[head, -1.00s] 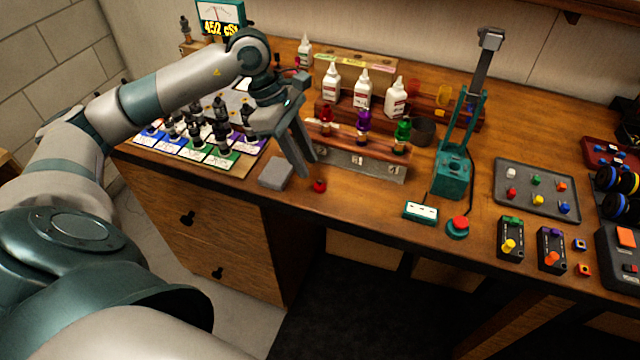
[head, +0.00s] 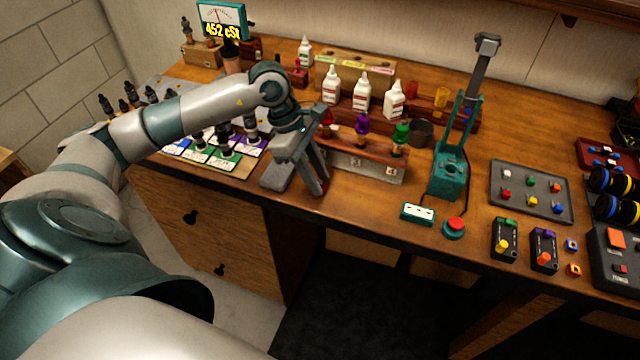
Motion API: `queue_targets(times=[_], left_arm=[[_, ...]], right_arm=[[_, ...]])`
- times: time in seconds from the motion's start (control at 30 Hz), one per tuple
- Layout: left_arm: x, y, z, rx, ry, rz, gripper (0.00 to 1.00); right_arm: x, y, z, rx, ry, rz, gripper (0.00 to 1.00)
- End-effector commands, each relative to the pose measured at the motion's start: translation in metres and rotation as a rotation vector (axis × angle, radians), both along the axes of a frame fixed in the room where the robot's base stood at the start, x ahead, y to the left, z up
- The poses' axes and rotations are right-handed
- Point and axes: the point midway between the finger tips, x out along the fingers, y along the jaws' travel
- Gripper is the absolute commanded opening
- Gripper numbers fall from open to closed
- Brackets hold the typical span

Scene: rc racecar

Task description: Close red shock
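The red shock (head: 327,117) stands at the left end of the wooden rack (head: 375,140), left of the purple shock (head: 362,125) and green shock (head: 401,134). My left wrist partly hides it. My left gripper (head: 321,188) points down at the table in front of the rack's left end, its two fingers apart. A small red cap (head: 320,190) shows only as a bit of red at the fingertips, mostly hidden. I cannot tell whether the fingers touch it. My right gripper is not in view.
A grey block (head: 277,178) sits just left of my gripper. White bottles (head: 362,92) stand behind the rack. A teal press (head: 448,175), a red button (head: 454,226) and a grey tray (head: 530,190) are to the right. The table's front edge is close.

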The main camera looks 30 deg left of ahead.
Motion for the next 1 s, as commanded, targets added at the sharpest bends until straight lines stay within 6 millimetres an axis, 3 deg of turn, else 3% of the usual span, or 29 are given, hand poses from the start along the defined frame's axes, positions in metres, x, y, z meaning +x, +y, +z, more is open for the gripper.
queue_targets(times=[0.33, 0.47, 1.0], left_arm=[[0.0001, 0.0002, 0.0001, 0.000, 0.000, 0.000, 0.27], [0.0000, 0.0003, 0.0001, 0.000, 0.000, 0.000, 0.00], [-0.0006, 0.0000, -0.0006, 0.001, 0.002, -0.001, 0.00]], right_arm=[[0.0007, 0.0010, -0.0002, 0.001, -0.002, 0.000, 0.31], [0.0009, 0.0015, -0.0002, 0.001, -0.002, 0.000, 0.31], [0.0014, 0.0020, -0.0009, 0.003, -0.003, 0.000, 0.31]])
